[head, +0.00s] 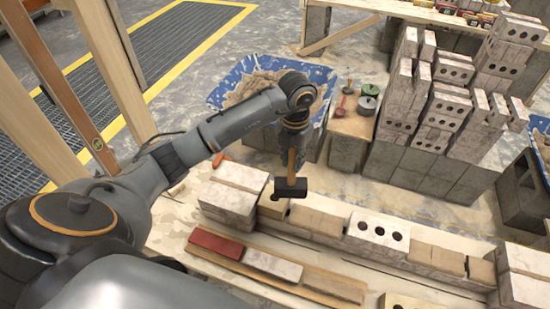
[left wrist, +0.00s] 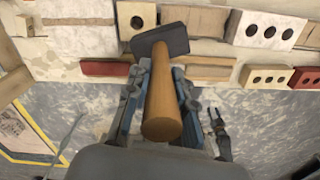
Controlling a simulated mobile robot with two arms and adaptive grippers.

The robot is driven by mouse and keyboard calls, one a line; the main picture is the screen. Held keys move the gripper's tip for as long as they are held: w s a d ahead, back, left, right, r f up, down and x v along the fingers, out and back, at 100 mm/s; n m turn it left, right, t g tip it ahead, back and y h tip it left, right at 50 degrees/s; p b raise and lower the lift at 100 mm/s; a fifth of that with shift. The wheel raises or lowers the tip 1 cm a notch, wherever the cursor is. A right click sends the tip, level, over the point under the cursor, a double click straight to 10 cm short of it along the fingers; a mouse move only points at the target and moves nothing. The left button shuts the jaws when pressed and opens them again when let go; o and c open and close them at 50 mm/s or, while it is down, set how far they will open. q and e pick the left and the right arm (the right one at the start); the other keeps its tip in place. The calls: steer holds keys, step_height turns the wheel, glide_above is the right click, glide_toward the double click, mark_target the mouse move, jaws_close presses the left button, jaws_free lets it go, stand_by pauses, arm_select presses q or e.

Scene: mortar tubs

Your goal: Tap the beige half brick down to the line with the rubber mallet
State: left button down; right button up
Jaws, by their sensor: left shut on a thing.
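My left gripper (head: 292,133) is shut on the wooden handle of the rubber mallet (head: 290,187). The mallet hangs with its black head downward. In the left wrist view the gripper's fingers (left wrist: 157,88) clasp the handle, and the dark head (left wrist: 161,40) lies beyond the fingertips. The beige half brick (head: 270,208) sits in the brick row just below and left of the mallet head, partly covered by it. It also shows in the left wrist view (left wrist: 135,16). I cannot tell whether head and brick touch. I cannot make out the line. My right gripper is out of view.
A white brick stack (head: 232,198) stands left of the half brick; a long beige brick (head: 318,217) and a white holed brick (head: 376,232) follow right. A red brick (head: 215,243) lies in front. A blue mortar tub (head: 228,82) and tall brick stacks (head: 425,110) stand behind.

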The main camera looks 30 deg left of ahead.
arm_select(q)
steer(key=a+f+n+p, duration=0.2)
steer(key=a+f+n, duration=0.2)
steer(key=n, duration=1)
steer(key=shift+w+a+f, duration=0.2)
steer(key=shift+a+f, duration=0.1)
steer(key=shift+a, duration=0.6)
steer(key=shift+f, duration=0.1)
step_height(320, 180, down, 5)
steer(key=b, duration=0.4)
step_height(320, 180, up, 6)
steer(key=p, duration=0.4)
steer(key=shift+d+f, duration=0.1)
steer(key=shift+f, duration=0.1)
